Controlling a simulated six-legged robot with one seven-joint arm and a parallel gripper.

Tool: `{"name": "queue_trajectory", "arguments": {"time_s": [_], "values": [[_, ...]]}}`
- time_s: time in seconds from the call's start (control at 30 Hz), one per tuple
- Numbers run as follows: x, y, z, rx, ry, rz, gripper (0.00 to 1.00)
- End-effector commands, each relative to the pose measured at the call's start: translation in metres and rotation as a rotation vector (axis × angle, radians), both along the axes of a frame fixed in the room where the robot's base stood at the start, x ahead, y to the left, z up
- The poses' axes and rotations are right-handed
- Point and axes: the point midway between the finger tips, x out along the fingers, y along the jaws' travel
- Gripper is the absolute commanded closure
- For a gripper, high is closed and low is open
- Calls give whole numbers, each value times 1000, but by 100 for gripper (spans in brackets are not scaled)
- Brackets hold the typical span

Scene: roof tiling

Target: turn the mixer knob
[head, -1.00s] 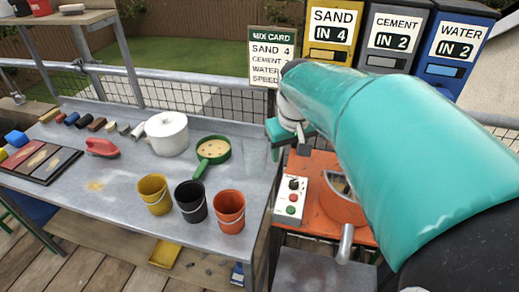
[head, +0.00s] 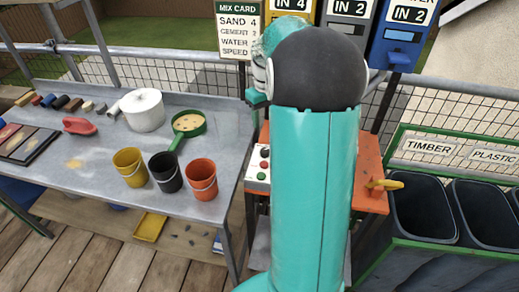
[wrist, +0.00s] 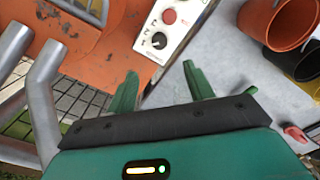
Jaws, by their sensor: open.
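The mixer knob (wrist: 159,40) is black and sits on a white control panel (wrist: 182,25) in the wrist view, with scale marks beside it and a red button (wrist: 169,16) above it. In the head view the same knob (head: 265,152) is at the top of the panel (head: 256,179), left of my arm. My gripper (wrist: 160,72) is open and empty, its two green fingers pointing toward the panel. The knob lies ahead of the gap between the fingertips, apart from them. In the head view my arm hides most of the orange mixer (head: 370,160).
Grey metal pipes (wrist: 42,100) stand left of my gripper in the wrist view. A workbench (head: 105,185) on the left holds a yellow bucket (head: 130,170), a black bucket (head: 165,175) and an orange bucket (head: 202,182). Dark bins (head: 425,210) stand at right.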

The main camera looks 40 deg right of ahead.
Motion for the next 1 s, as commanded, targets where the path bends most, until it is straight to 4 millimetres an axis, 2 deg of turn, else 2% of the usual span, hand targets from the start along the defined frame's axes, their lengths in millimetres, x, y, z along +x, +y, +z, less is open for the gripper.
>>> {"name": "queue_trajectory", "arguments": {"time_s": [0.17,0.27,0.73,0.9,1.0], "values": [[-1,-4,-12,2,3,-6,48],[-2,-5,-27,3,4,-8,48],[-2,-3,-117,3,4,-6,48],[-2,-3,-135,2,2,-5,48],[-2,-3,-138,1,0,-5,48]]}}
